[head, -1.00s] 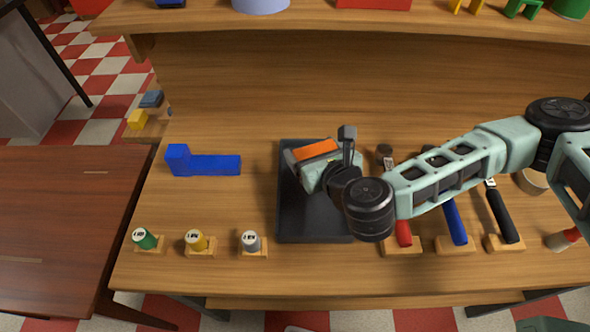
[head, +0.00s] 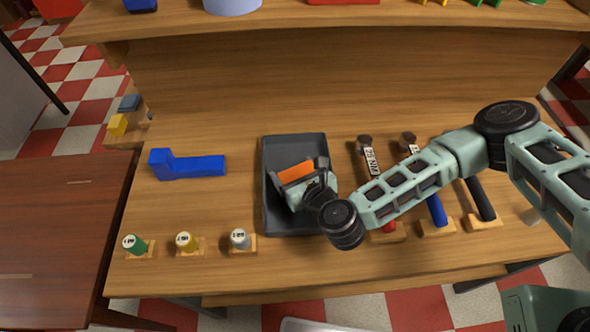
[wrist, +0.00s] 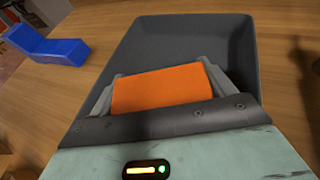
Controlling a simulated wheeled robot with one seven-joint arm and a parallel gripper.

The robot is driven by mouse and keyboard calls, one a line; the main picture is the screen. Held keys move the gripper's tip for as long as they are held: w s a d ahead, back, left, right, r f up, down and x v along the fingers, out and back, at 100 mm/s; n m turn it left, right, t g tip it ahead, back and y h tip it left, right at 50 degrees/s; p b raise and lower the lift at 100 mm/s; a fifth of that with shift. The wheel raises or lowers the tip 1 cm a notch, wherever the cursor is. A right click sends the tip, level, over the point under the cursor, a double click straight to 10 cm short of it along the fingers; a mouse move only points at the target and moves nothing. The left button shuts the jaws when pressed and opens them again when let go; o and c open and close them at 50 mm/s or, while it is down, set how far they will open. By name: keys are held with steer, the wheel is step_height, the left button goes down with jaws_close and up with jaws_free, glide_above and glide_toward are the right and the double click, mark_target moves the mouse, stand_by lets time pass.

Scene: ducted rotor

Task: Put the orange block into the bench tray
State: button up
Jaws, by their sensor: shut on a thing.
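The orange block (head: 295,172) is held between the fingers of my gripper (head: 299,171). In the wrist view the orange block (wrist: 162,88) sits between the two grey fingertips of the gripper (wrist: 160,90), with its lower part hidden by the gripper body. The dark grey bench tray (head: 296,145) lies on the workbench below the block and gripper. In the wrist view the bench tray (wrist: 190,32) spreads out behind the block. The block appears over the tray's interior; I cannot tell whether it touches the floor.
A blue L-shaped block (head: 190,166) lies left of the tray. Several hammers, one with a blue handle (head: 436,209), lie to the right. A shelf (head: 330,19) runs along the back.

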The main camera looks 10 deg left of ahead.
steer(key=shift+f, duration=0.2)
steer(key=o, duration=0.9)
steer(key=shift+r, duration=0.1)
steer(key=shift+o, duration=0.2)
steer(key=shift+r, duration=0.1)
steer(key=b+v, duration=0.2)
steer(key=v, duration=1)
